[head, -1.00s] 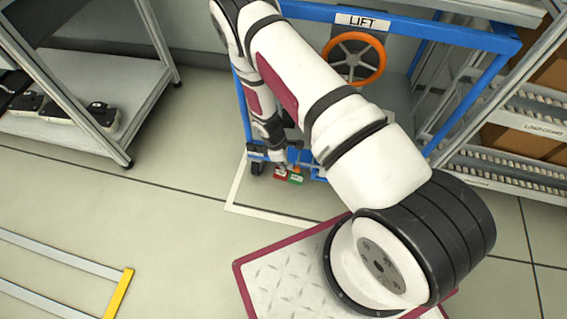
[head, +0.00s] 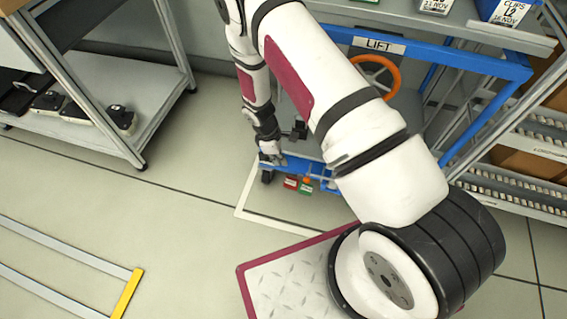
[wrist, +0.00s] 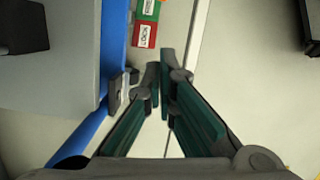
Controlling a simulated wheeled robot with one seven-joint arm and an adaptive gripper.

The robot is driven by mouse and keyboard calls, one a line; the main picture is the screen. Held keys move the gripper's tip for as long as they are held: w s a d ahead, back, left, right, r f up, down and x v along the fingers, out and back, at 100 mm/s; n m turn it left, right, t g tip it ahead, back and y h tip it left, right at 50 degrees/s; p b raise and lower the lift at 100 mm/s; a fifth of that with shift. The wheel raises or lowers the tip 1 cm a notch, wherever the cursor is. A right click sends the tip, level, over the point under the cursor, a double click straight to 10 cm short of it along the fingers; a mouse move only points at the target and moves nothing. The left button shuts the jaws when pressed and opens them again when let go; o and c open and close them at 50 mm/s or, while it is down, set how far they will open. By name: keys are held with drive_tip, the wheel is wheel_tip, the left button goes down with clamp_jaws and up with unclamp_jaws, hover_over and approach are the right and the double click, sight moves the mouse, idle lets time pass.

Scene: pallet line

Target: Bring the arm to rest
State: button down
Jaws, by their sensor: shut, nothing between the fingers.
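My arm reaches away from my body in the head view, with the forearm hanging down beside the blue lift frame (head: 462,62). My gripper (head: 270,156) is at its lower end, small and partly hard to make out, near the frame's low left corner. In the wrist view my gripper (wrist: 160,72) has its two green-lined fingers close together at the tips, with nothing held. The blue frame (wrist: 116,50) runs close along the left of the fingers. A red block (wrist: 144,34) and a green block (wrist: 148,8) with labels lie beyond the fingertips.
An orange handwheel (head: 392,72) sits on the lift. A grey shelf rack (head: 160,85) stands at left, and a roller rack (head: 520,190) at right. A yellow-ended frame (head: 127,293) lies on the floor at lower left. Open floor (head: 150,205) lies between.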

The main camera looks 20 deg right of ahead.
drive_tip(key=shift+a+r, duration=0.1)
drive_tip(key=shift+r, duration=0.25)
wheel_tip(320, 180, up, 18)
drive_tip(key=w+m, duration=0.2)
drive_tip(key=m, duration=0.1)
drive_tip(key=s+d+r+m, duration=0.15)
drive_tip(key=s+r, duration=0.25)
drive_tip(key=r, duration=0.5)
drive_tip(key=s+d+r+m, duration=0.1)
drive_tip(key=s+r+m, duration=0.15)
drive_tip(key=r, duration=0.65)
drive_tip(key=s+r+m+t+y, duration=0.1)
drive_tip(key=s+r+m, duration=0.1)
drive_tip(key=s+r, duration=0.95)
drive_tip(key=s+a+r+m+y, duration=0.1)
drive_tip(key=s+r+m, duration=0.15)
drive_tip(key=s, duration=1.45)
wheel_tip(320, 180, up, 28)
drive_tip(key=t+p, duration=0.4)
drive_tip(key=p, duration=2.3)
drive_tip(key=shift+s+d+m, duration=0.25)
drive_tip(key=shift+m, duration=0.2)
